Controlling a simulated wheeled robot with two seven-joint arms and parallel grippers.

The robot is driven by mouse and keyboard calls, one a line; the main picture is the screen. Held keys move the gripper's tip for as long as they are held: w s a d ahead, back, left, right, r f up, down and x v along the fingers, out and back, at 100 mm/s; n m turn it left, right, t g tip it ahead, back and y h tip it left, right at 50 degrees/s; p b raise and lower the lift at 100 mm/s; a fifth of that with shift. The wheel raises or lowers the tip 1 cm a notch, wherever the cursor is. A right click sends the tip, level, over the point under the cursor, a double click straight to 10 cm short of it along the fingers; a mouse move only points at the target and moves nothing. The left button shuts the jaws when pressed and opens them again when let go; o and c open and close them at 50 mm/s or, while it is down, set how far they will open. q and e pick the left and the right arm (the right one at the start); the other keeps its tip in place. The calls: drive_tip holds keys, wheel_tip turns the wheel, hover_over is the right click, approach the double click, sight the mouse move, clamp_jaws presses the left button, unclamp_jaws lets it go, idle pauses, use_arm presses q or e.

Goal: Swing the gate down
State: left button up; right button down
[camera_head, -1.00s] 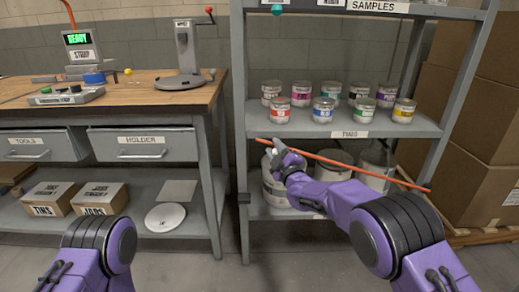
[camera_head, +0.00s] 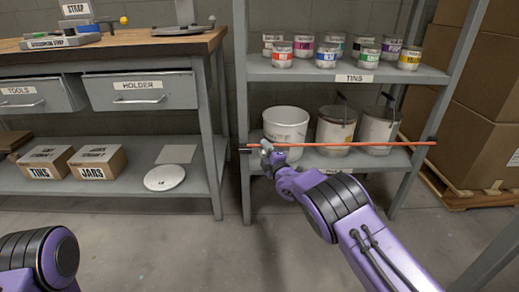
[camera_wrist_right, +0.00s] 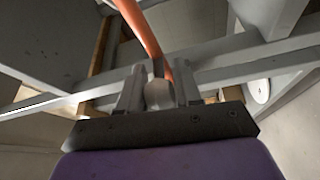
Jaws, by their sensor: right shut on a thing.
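The gate is a thin orange bar (camera_head: 375,144) that lies about level across the front of the rack's lower shelf. Its right end meets the right upright, and its left end is at a small dark bracket (camera_head: 245,150) on the left upright. My right gripper (camera_head: 266,147) is at the bar's left end, shut on it. In the right wrist view the fingers (camera_wrist_right: 158,97) are closed around a pale grey knob, with the orange bar (camera_wrist_right: 142,28) just beyond. Whether the bar rests in the bracket is too small to tell. My left gripper is out of view.
A white bucket (camera_head: 285,126) and two pails stand behind the bar on the lower shelf (camera_head: 315,162). Several labelled tins stand on the shelf above. A workbench (camera_head: 120,52) is at left, and large cartons (camera_head: 475,105) at right. The floor in front is clear.

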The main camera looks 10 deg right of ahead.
drive_tip(key=shift+d+f, duration=0.5)
drive_tip(key=c, duration=1.1)
unclamp_jaws()
drive_tip(key=shift+s, duration=0.1)
drive_tip(key=shift+o, duration=1.4)
drive_tip(key=shift+d+f, duration=0.15)
drive_tip(key=shift+f, duration=0.1)
drive_tip(key=shift+a+r, duration=0.1)
drive_tip(key=shift+a, duration=0.4)
drive_tip(key=p+v, duration=0.4)
drive_tip(key=v, duration=0.6)
drive_tip(key=shift+s+r, duration=0.15)
